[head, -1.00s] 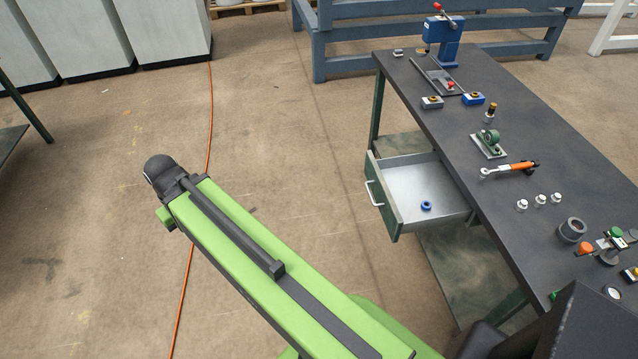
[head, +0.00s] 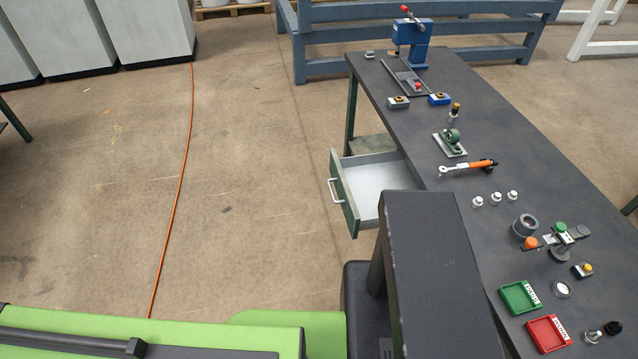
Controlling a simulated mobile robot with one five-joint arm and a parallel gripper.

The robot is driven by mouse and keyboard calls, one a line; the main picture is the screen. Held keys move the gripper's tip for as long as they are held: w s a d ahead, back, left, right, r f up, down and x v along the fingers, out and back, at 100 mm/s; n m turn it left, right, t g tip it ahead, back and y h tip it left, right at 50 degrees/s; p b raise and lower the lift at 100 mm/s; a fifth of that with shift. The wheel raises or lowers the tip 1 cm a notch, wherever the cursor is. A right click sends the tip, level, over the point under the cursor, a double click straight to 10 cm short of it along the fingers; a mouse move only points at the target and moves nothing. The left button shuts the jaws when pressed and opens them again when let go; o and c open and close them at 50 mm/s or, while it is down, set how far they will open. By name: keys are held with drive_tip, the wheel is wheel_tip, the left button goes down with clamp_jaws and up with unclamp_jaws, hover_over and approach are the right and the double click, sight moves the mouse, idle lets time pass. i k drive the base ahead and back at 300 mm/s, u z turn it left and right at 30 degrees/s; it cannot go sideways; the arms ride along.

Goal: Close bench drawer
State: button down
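The bench drawer (head: 374,184) is pulled out from the left side of the dark-topped bench (head: 455,110). Its green front panel (head: 345,196) carries a pale bar handle (head: 333,192) facing left. The part of the drawer's grey interior that shows is bare; its near right part is hidden behind my dark body part. My gripper is outside the picture.
The bench top holds a blue press (head: 412,38), an orange-handled tool (head: 468,168), a green tray (head: 520,297) and a red tray (head: 549,333). The floor left of the drawer is clear except for an orange cable (head: 182,170). A blue railing (head: 340,40) stands behind.

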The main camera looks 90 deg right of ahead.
sight(359, 181)
drive_tip(key=u, duration=0.05)
drive_tip(key=k, duration=0.55)
drive_tip(key=z, duration=1.3)
drive_tip(key=i, duration=0.55)
drive_tip(key=u, duration=0.35)
